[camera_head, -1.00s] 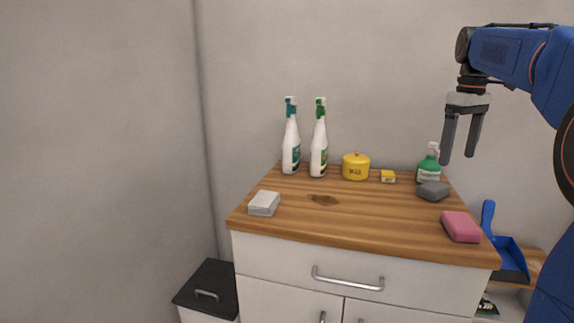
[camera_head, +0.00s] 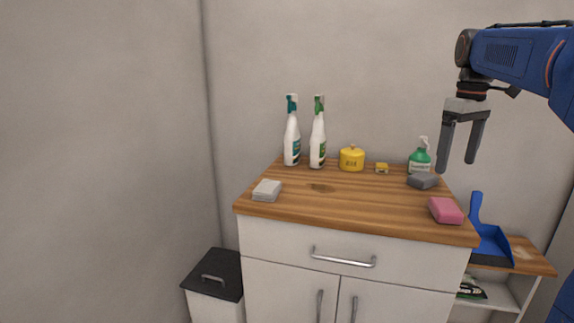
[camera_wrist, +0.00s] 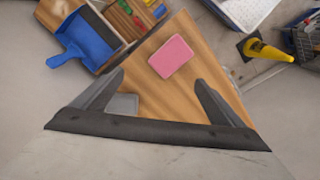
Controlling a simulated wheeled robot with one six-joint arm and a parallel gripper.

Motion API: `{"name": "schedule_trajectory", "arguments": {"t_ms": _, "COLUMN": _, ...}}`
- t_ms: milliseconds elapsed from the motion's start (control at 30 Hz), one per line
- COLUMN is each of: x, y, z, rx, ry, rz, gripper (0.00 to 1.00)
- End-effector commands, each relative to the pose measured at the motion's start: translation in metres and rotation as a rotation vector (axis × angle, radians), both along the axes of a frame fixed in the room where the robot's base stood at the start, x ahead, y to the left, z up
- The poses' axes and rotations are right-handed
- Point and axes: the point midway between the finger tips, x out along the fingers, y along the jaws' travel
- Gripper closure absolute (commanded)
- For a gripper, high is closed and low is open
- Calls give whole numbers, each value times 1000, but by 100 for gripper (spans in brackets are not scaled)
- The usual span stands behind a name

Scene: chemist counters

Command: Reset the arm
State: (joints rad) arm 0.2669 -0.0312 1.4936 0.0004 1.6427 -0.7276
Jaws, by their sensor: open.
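My gripper (camera_head: 460,142) hangs from the blue arm at the upper right of the head view, fingers pointing down. It is open and empty, above the right end of the wooden counter top (camera_head: 340,210). In the wrist view my gripper (camera_wrist: 160,90) has its fingers spread, with a pink sponge (camera_wrist: 171,56) beyond the tips and a grey block (camera_wrist: 122,104) by the left finger. In the head view the pink sponge (camera_head: 446,210) and dark grey block (camera_head: 423,181) lie on the counter's right side.
Two white spray bottles (camera_head: 292,140), a yellow pot (camera_head: 351,159), a small yellow block (camera_head: 381,169) and a green bottle (camera_head: 419,160) stand along the back. A pale block (camera_head: 266,190) lies at left. A blue dustpan (camera_head: 490,245) is on a lower shelf. A black-lidded bin (camera_head: 216,274) stands left.

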Motion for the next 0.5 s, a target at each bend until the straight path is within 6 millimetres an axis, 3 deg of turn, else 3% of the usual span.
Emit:
{"name": "schedule_trajectory", "arguments": {"t_ms": 267, "x": -35, "y": 26, "z": -16, "rx": -7, "ry": -47, "rz": -53, "gripper": 8}}
{"name": "schedule_trajectory", "arguments": {"t_ms": 500, "x": -88, "y": 61, "z": -51, "rx": -6, "ry": -119, "rz": -137, "gripper": 8}}
